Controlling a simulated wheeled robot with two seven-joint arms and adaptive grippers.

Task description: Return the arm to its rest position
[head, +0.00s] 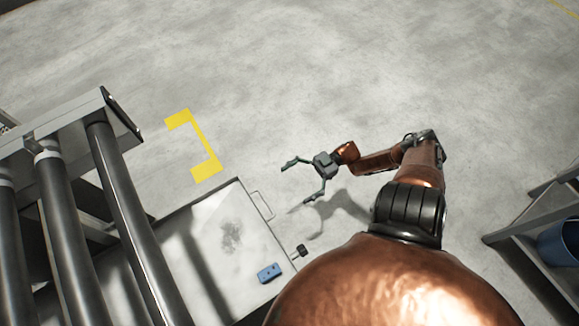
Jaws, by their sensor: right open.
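My right arm (422,165) reaches out from the bottom of the head view and bends back to the left. My right gripper (294,183) is at its end, with its two greenish fingers spread wide. It is open and empty, above the bare grey floor. It is to the right of the handle of a low flat tray. My left gripper and left arm are not in view.
A roller conveyor (125,200) fills the left side. The flat tray (190,226) has a dark smudge, a blue block (269,272) and a handle (263,204). Yellow floor marking (205,148) lies beyond it. A grey shelf with a blue bin (560,243) stands right. The far floor is clear.

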